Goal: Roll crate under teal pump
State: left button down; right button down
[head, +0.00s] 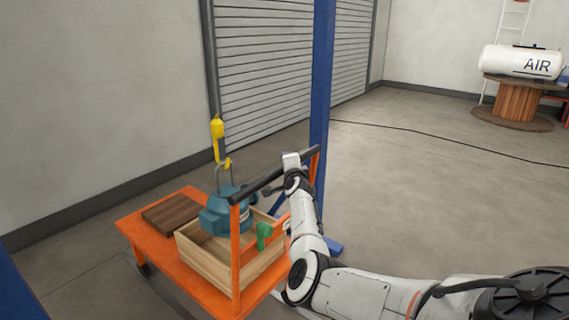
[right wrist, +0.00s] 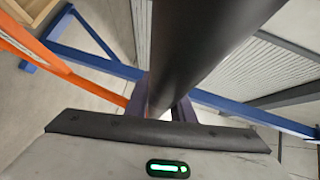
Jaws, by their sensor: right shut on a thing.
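The teal pump (head: 222,212) hangs from a yellow hook (head: 217,128) by a grey shackle. It appears over or partly inside the open wooden crate (head: 200,255); I cannot tell whether they touch. The crate sits on an orange cart (head: 140,235). The cart's dark push bar (head: 247,192) runs across orange uprights. My right gripper (head: 277,188) is at this bar, its fingers mostly hidden by my wrist. In the right wrist view my right gripper (right wrist: 162,110) is shut around the bar (right wrist: 205,45). My left gripper is out of view.
A brown wooden block (head: 170,212) lies on the cart behind the crate. A green object (head: 263,235) shows at the crate's near side. A blue post (head: 322,90) stands behind the bar, its foot on the floor. Open floor (head: 430,200) lies to the right, crossed by a black cable (head: 440,136).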

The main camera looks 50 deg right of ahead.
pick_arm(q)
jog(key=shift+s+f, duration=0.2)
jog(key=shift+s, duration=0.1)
pick_arm(e)
jog(key=shift+s+f, duration=0.1)
jog(key=c, duration=1.5)
grip_release()
jog(key=shift+c, duration=0.2)
pick_arm(q)
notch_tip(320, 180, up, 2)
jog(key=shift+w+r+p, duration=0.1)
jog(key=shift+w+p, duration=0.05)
jog(key=shift+p, duration=0.85)
pick_arm(e)
jog(key=v, duration=1)
jog(key=shift+s, duration=0.1)
